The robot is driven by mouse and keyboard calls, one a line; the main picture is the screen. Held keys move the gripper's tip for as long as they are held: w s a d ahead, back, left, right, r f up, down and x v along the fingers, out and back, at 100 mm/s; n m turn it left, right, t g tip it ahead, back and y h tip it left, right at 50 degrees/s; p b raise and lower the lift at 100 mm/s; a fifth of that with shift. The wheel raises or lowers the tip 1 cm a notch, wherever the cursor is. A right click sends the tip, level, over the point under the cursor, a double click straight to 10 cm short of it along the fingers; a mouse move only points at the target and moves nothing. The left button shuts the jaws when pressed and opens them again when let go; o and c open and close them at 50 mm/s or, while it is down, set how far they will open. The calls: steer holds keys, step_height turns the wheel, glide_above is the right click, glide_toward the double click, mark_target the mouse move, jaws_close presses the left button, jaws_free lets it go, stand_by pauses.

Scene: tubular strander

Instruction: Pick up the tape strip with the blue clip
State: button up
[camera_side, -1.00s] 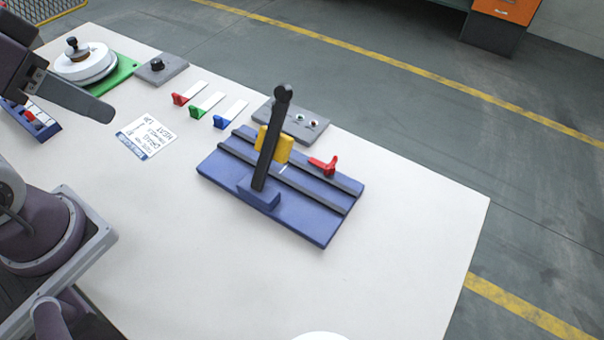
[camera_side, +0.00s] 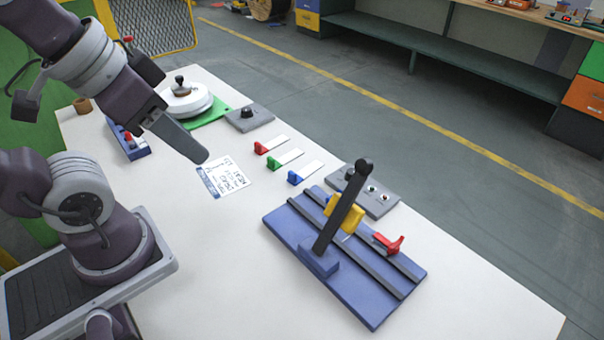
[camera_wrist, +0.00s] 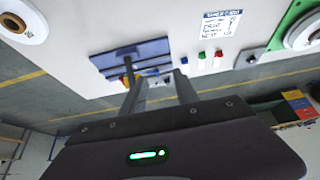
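The blue clip (camera_side: 294,178) grips the near-left end of a white tape strip (camera_side: 314,168) lying flat on the white table. It is the closest of three clipped strips to the blue lever fixture. In the wrist view the blue clip (camera_wrist: 184,60) shows just beyond my right-hand finger. My gripper (camera_side: 203,156) is in the air near the printed card, to the left of the strips and apart from them. In the wrist view my gripper (camera_wrist: 160,75) shows two fingers with a gap between them, and nothing is seen held.
Green (camera_side: 274,163) and red (camera_side: 261,148) clips hold neighbouring strips. A blue fixture (camera_side: 365,305) with a tall black lever (camera_side: 342,205), yellow block and red handle stands right. A grey plate (camera_side: 384,203) lies behind it. A printed card (camera_side: 232,184) lies left. The front table is clear.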

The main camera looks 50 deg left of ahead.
steer(key=n+g, duration=0.6)
steer(key=n, duration=1.3)
glide_above(292, 172)
steer(key=f, duration=1.9)
steer(key=shift+s, duration=0.25)
steer(key=f, duration=0.6)
steer(key=shift+w+f, duration=0.2)
steer(key=shift+f, duration=0.5)
jaws_close()
